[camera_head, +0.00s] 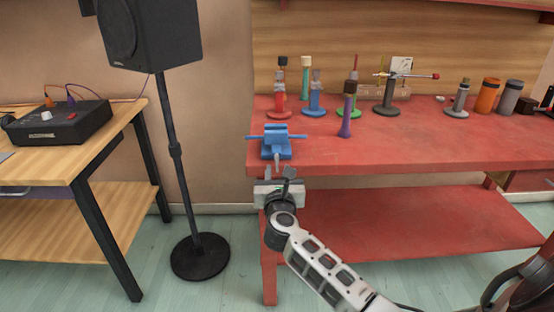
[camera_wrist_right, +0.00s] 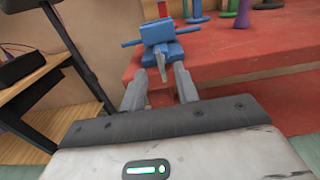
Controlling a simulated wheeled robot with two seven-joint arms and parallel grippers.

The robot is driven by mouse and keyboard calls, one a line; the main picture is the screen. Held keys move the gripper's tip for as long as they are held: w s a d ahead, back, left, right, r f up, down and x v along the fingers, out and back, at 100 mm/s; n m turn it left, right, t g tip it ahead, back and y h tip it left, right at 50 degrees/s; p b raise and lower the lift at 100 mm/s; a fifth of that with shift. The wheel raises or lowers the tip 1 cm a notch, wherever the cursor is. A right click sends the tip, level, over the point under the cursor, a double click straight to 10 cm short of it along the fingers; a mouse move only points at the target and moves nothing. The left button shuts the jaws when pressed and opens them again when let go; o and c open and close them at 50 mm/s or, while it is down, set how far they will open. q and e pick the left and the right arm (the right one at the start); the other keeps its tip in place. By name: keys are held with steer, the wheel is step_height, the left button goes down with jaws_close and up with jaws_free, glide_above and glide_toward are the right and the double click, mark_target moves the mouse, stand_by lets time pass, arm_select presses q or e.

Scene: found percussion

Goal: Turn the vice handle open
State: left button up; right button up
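A blue vice (camera_head: 277,137) sits on the near left corner of the red workbench. It also shows in the right wrist view (camera_wrist_right: 158,33), with a thin blue bar running across it. A short grey bar (camera_head: 277,158), which looks like the handle, sticks out of its front towards me. In the right wrist view the grey bar (camera_wrist_right: 161,66) appears between the two fingers of my right gripper (camera_wrist_right: 160,84). The fingers are apart, just in front of and below the vice; contact with the bar cannot be told. My left gripper is not in view.
The red workbench (camera_head: 400,152) has a lower shelf (camera_head: 400,222). Several colored tools and stands, including a purple one (camera_head: 345,122), stand behind the vice. A speaker on a stand (camera_head: 180,160) and a wooden table (camera_head: 60,155) are on the left.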

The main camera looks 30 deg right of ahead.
mark_target(277, 161)
steer(key=x, duration=0.6)
steer(key=shift+w+d+b, duration=0.2)
steer(key=shift+w+b, duration=0.15)
steer(key=shift+b, duration=0.05)
jaws_close()
